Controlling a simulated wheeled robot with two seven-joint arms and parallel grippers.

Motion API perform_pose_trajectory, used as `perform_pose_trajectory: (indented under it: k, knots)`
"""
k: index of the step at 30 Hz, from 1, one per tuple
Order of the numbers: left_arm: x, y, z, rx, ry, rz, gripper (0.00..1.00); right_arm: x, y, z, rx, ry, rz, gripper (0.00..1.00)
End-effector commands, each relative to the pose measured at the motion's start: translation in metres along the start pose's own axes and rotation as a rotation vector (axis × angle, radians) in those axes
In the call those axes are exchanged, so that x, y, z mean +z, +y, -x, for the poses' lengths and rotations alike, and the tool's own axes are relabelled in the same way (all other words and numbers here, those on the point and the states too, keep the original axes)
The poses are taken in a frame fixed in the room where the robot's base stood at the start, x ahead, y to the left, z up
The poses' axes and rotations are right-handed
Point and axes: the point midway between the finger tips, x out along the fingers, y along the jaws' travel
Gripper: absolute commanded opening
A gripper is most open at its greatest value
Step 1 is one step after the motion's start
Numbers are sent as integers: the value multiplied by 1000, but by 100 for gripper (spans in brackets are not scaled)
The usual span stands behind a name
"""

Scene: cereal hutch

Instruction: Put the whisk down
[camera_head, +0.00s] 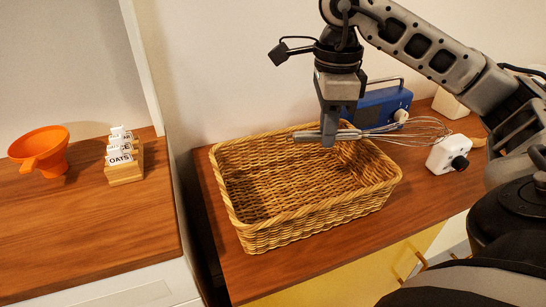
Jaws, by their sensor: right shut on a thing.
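The whisk (426,129) has a metal handle and a wire head. It lies roughly level, handle end to the left and wire head to the right. My right gripper (331,132) points down and is shut on the whisk's handle. It holds the whisk over the back part of a wicker basket (300,220). The basket looks empty, though the gripper and whisk hide some of its back rim. My left gripper is not in view.
A blue device with a handle (378,108) stands behind the basket. A white box with a black knob (447,154) is at the right. On the separate left counter are an orange funnel (41,149) and a wooden holder with labelled cards (125,171). A gap separates the counters.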

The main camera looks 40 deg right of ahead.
Motion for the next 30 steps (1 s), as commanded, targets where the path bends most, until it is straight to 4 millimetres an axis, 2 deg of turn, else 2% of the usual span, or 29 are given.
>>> perform_pose_trajectory:
  k: [9, 13, 18, 25, 30]
  knots:
    - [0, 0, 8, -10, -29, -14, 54, 66, -45, -33, 6, -1, 7, 0]
    - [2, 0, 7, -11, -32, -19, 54, 80, -57, -60, 4, 1, 5, 0]
    - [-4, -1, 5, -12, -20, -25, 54, 92, -67, -79, 2, 0, 5, 0]
    - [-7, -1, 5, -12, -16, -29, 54, 101, -73, -92, 2, 0, 6, 0]
    - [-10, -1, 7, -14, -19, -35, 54, 100, -73, -117, 3, 3, 6, 0]
